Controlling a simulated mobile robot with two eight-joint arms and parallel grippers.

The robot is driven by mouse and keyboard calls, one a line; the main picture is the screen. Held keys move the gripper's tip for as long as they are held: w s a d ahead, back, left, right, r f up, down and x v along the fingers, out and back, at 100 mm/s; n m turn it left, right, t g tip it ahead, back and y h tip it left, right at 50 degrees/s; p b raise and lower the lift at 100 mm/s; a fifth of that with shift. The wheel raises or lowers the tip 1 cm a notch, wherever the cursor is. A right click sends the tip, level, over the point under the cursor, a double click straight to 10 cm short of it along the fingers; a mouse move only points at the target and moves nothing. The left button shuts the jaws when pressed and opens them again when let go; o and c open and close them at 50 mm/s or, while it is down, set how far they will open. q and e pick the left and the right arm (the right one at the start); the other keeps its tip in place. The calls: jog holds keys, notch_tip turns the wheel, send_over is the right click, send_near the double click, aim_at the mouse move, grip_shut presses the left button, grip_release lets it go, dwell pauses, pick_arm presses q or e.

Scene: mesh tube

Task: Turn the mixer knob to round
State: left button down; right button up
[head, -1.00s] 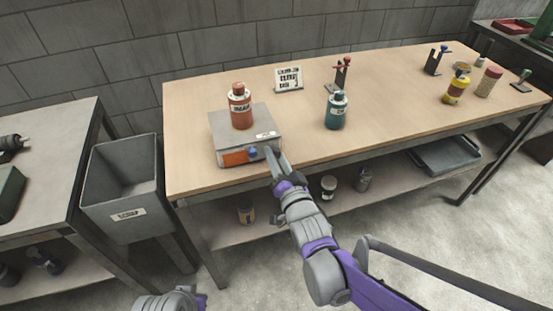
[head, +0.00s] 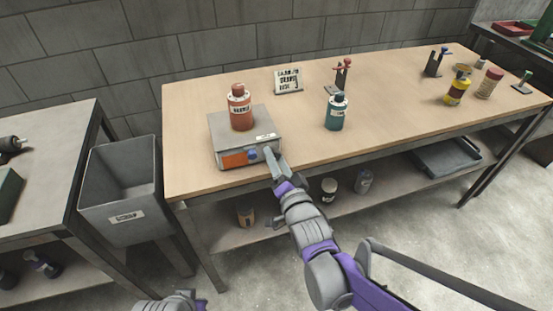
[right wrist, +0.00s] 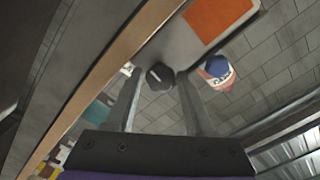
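In the right wrist view, a dark round knob (right wrist: 160,75) with a pale pointer mark sits between the fingertips of my right gripper (right wrist: 159,82). The fingers are apart, with a visible gap on each side of the knob. In the head view, my right gripper (head: 271,158) is at the mixer's front right corner and hides the dark knob. My left gripper's fingers are out of view.
An orange bottle (head: 240,110) stands on the mixer. A teal bottle (head: 336,113) stands to its right, and a small sign (head: 288,80) behind. A grey bin (head: 120,180) is left of the table. The table between the teal bottle and the yellow bottle (head: 457,90) is clear.

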jog(key=shift+o, duration=1)
jog(key=p+v, duration=0.1)
jog(key=v, duration=0.9)
jog(key=shift+s+d, duration=0.15)
jog(key=shift+s, duration=0.25)
